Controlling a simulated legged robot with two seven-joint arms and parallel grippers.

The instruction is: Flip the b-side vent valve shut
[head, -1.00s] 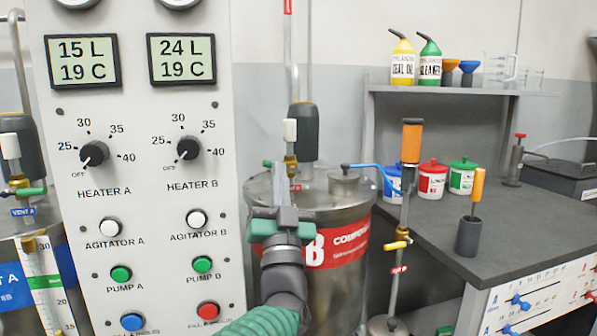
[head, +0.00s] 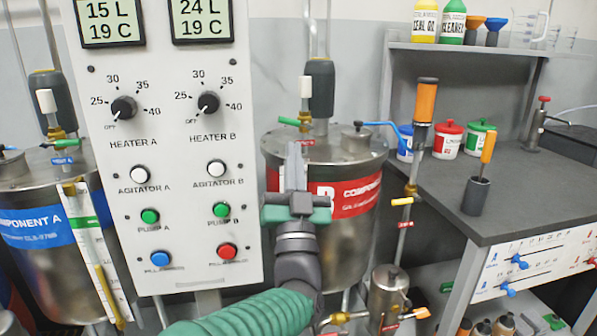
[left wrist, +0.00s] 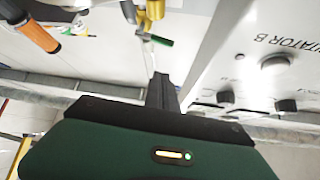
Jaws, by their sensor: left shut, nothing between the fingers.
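The b-side vent valve is a brass fitting with a green lever (head: 289,122) and a white cap (head: 305,88), on top of the steel tank B (head: 345,155). The lever sticks out to the left, roughly level. My left gripper (head: 296,155) is shut and empty, its fingers pointing up in front of the tank, with the tips just below the lever in the picture. In the left wrist view, the shut fingers (left wrist: 163,92) point toward the green lever (left wrist: 156,39), with a visible gap in the picture. Depth is hard to judge. My right gripper is not in view.
The control panel (head: 175,240) stands close on the left, with tank A (head: 40,225) beyond it. On the right are an orange-handled upright tool (head: 427,100) and a grey bench (head: 500,190). A thin grey pipe (head: 332,35) rises behind tank B.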

